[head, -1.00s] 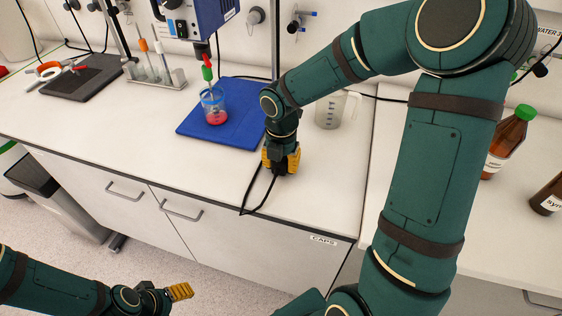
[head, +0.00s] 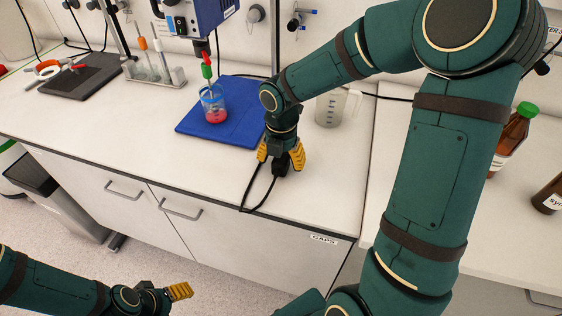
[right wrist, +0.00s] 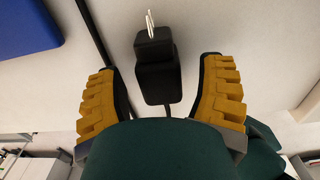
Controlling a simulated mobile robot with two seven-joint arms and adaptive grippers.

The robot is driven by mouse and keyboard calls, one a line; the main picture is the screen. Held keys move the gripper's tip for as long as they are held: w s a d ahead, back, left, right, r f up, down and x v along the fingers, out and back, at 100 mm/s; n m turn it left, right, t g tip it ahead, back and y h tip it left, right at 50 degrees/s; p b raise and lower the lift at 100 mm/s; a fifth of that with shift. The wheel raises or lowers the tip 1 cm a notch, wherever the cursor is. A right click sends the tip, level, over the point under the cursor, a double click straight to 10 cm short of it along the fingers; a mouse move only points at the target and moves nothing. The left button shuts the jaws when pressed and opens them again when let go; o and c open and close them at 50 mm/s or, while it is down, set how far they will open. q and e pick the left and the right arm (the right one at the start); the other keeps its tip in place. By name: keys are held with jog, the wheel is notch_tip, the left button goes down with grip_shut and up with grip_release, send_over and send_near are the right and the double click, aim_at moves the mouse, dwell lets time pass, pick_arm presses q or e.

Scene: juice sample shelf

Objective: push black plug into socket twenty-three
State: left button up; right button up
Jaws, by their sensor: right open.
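The black plug (head: 281,166) is on the white bench near its front edge, with its cable looping over the edge. In the right wrist view the plug (right wrist: 157,72) shows its metal pins pointing away from my wrist. My right gripper (head: 280,156) is open, with its yellow fingers on either side of the plug. In the right wrist view there is a visible gap between each finger and the plug. My left gripper (head: 180,291) is low at the left, in front of the cabinets, away from the plug; its jaw opening is unclear. I cannot make out socket twenty-three.
A blue mat (head: 241,122) carries a beaker of red liquid (head: 214,104) under a stirrer (head: 204,22). A clear jug (head: 329,109) stands behind my right gripper. A brown bottle with a green cap (head: 513,138) is at the right. The bench front left of the plug is clear.

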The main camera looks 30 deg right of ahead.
notch_tip(320, 180, up, 11)
dwell(0.3)
jog(key=shift+f, duration=0.15)
